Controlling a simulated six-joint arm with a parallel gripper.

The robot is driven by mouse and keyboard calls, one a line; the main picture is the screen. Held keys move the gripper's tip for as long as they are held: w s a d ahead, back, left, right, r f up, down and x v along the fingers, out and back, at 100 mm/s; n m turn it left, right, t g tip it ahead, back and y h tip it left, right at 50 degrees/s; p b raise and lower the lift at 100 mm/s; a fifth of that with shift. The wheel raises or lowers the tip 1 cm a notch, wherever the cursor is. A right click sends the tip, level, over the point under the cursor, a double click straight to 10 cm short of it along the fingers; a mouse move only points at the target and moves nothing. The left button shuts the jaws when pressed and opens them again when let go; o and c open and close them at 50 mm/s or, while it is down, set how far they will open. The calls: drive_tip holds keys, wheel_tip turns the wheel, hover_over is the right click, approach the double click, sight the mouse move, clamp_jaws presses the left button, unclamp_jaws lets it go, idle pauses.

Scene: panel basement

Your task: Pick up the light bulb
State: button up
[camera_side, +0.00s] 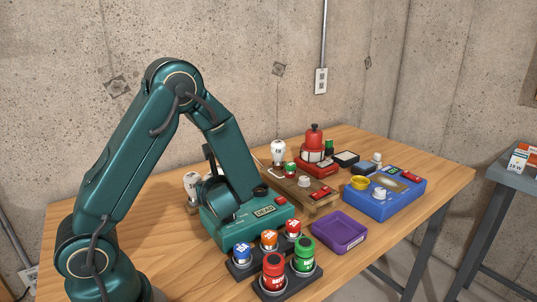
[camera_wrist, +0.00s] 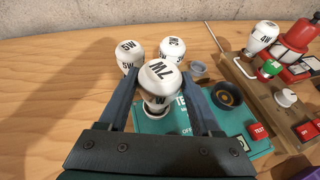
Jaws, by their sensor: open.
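In the wrist view, a white light bulb (camera_wrist: 160,80) marked with a W rating stands at the teal test box (camera_wrist: 168,123). My gripper (camera_wrist: 161,76) is open, with one finger on each side of this bulb; I cannot tell whether either touches it. Two more white bulbs stand just behind, one marked 5W (camera_wrist: 129,56) and one partly hidden (camera_wrist: 172,47). A 4W bulb (camera_wrist: 262,37) stands at the right on a wooden board. In the side view, my gripper (camera_side: 216,196) is low by the teal box (camera_side: 240,228), its fingertips largely hidden.
The wooden board (camera_side: 315,205) holds knobs, a red button and the 4W bulb. A red device (camera_side: 314,140), a blue panel (camera_side: 385,202) and a purple tray (camera_side: 339,231) lie right of the box. Coloured jars (camera_side: 273,270) stand in front. The table's left back is clear.

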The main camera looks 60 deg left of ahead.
drive_tip(key=shift+x, duration=1.7)
drive_tip(key=shift+r, duration=0.15)
clamp_jaws()
drive_tip(key=shift+r, duration=0.15)
drive_tip(key=s+a+r, duration=0.4)
drive_tip(key=s+r, duration=0.6)
drive_tip(key=s, duration=0.1)
drive_tip(key=shift+r, duration=0.35)
